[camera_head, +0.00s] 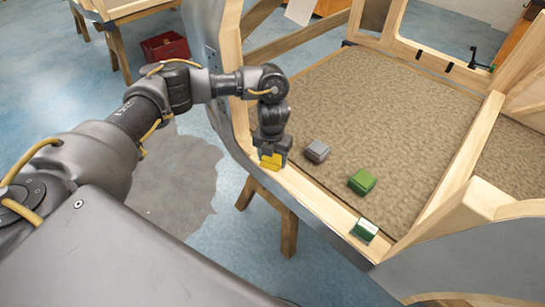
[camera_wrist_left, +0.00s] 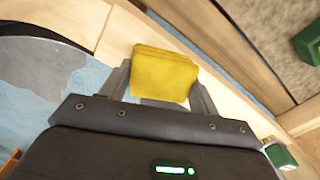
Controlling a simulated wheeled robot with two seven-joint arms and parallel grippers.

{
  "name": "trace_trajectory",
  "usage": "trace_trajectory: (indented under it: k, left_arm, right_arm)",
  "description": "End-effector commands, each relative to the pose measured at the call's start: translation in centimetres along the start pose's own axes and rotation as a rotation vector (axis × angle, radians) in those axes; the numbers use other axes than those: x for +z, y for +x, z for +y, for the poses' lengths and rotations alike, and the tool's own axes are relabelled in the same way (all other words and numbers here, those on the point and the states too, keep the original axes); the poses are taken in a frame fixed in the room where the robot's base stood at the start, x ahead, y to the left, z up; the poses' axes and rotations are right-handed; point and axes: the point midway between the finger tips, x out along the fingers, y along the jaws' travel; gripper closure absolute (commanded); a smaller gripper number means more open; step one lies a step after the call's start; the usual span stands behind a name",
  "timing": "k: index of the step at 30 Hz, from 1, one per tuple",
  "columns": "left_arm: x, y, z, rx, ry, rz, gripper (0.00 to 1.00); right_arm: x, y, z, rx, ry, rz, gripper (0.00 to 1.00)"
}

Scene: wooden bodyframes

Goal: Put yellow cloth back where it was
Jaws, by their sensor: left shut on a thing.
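The yellow cloth (camera_head: 271,161) is a small folded block between the fingers of my left gripper (camera_head: 272,156). My left gripper points down and is shut on it, at the near wooden edge of the bodyframe (camera_head: 315,195). In the left wrist view the yellow cloth (camera_wrist_left: 165,73) sits between the two fingertips, above the pale wooden rail. I cannot tell whether it touches the wood. My right gripper is not in view.
A grey folded block (camera_head: 317,151) and a green one (camera_head: 361,182) lie on the brown carpeted floor (camera_head: 400,110) of the frame. A green and white item (camera_head: 365,230) sits on the near wooden edge. A red crate (camera_head: 165,46) stands on the floor at the back left.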

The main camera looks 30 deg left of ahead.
Motion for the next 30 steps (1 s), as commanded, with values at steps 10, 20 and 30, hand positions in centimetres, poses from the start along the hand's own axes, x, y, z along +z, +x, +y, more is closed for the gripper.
trace_trajectory:
  k: [10,20,30]
  left_arm:
    - [0.0,0.4,0.0,0.0,0.0,-0.001,0.6]
    - [0.0,0.3,0.0,-0.001,0.0,-0.001,0.17]
    - [0.2,-1.7,0.0,-0.001,0.001,-0.006,0.17]
  right_arm:
    - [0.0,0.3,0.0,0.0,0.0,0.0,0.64]
    - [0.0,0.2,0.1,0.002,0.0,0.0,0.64]
    - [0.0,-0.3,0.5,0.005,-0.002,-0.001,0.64]
